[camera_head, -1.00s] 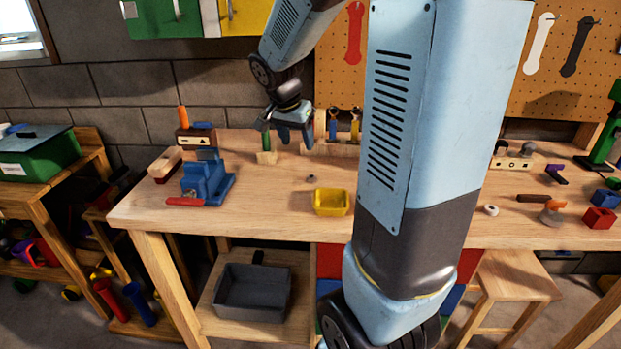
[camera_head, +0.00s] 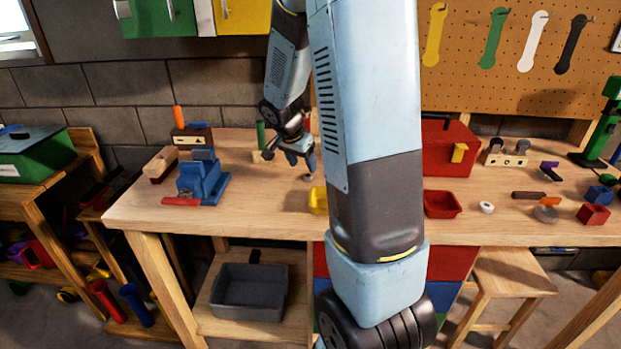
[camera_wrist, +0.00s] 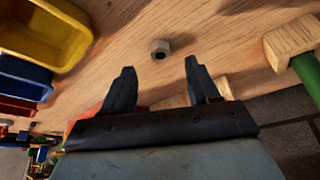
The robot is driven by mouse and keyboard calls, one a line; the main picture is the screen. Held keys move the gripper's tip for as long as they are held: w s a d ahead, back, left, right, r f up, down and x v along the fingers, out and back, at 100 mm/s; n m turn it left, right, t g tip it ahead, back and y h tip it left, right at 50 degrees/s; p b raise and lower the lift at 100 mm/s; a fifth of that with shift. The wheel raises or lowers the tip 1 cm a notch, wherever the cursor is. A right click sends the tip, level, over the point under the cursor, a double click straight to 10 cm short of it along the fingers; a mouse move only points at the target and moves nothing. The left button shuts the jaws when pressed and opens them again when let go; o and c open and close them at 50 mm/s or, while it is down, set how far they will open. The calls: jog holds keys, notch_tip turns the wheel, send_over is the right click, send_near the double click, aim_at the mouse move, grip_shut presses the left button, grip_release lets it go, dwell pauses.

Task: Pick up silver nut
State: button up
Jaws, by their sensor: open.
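The silver nut (camera_wrist: 160,49) lies on the wooden workbench top in the wrist view, just beyond and between my fingertips. In the head view the nut (camera_head: 307,177) is a small grey spot on the bench, just below my gripper (camera_head: 296,160). In the wrist view my gripper (camera_wrist: 159,66) is open, its two dark fingers apart with nothing between them. The fingers and the nut appear apart, though the exact height gap is hard to judge.
A yellow bin (camera_head: 317,199) stands close by, partly hidden behind my arm. A wooden block (camera_wrist: 292,40) with a green rod is to the right in the wrist view. A blue vise (camera_head: 203,184) stands at the bench's left. A red bin (camera_head: 441,205) stands right of my arm.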

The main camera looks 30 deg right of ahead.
aim_at(307, 176)
jog(key=shift+x, duration=2.65)
jog(key=shift+s, duration=0.1)
jog(key=shift+c, duration=0.3)
grip_shut()
